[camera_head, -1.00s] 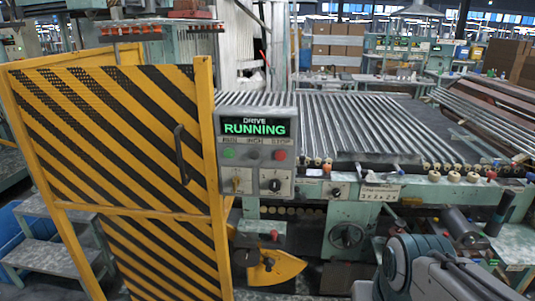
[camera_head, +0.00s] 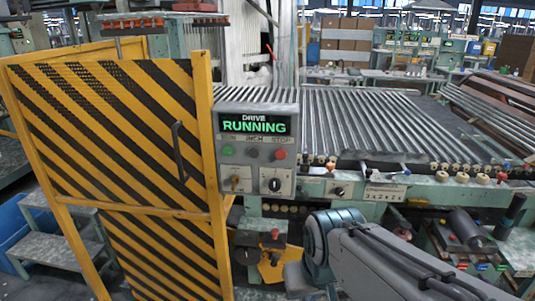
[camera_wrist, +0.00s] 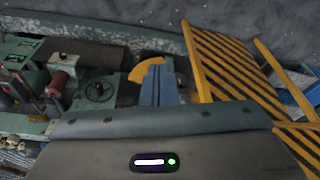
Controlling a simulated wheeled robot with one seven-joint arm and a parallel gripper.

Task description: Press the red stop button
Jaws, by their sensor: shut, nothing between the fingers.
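The red stop button (camera_head: 280,154) is on the right of the button row on a grey control panel (camera_head: 258,201), under the label STOP. The panel display (camera_head: 254,124) reads DRIVE RUNNING in green. A green button (camera_head: 228,151) and a dark button (camera_head: 252,153) are left of the red one. My gripper (camera_wrist: 157,66) shows in the wrist view as blue fingers close together, with nothing seen between them. In the head view my arm is at lower right, below and right of the panel, apart from the button. The stop button cannot be made out in the wrist view.
A yellow-and-black striped guard gate (camera_head: 130,130) with a dark handle stands left of the panel. A roller bed of metal tubes (camera_head: 370,125) lies to the right. A yellow quadrant part (camera_head: 278,262) and a red knob (camera_head: 275,233) are below the panel.

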